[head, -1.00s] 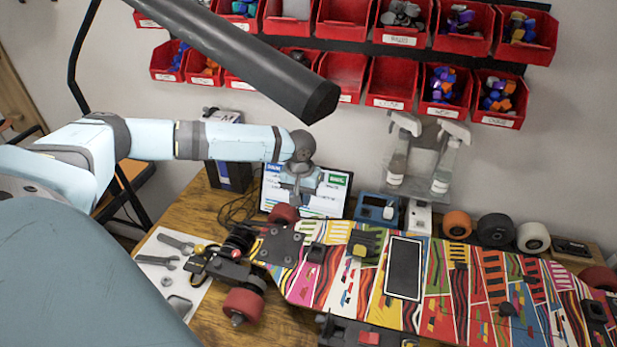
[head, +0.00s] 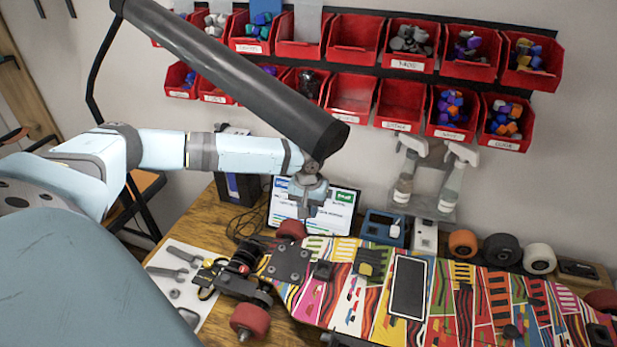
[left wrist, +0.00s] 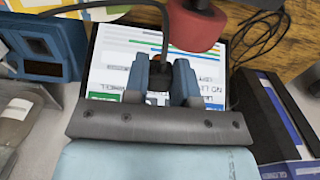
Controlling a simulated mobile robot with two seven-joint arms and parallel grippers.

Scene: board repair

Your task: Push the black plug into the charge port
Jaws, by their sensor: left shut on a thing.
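My left gripper (head: 311,214) is in front of the tablet screen (head: 342,205), above the far edge of the colourful skateboard (head: 340,313). In the left wrist view its two blue fingers (left wrist: 160,85) are shut on the black plug (left wrist: 159,77). A thin black cable (left wrist: 128,7) runs at the plug and curves away at the top of that view. In the head view the plug is too small to make out. I cannot pick out the charge port in either view. My right gripper is not in view.
A red wheel (head: 291,229) is close to the left gripper, also in the left wrist view (left wrist: 194,24). A blue device (head: 381,229) stands right of the screen. Tools lie on a white mat (head: 165,259). Red bins (head: 352,95) hang on the wall.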

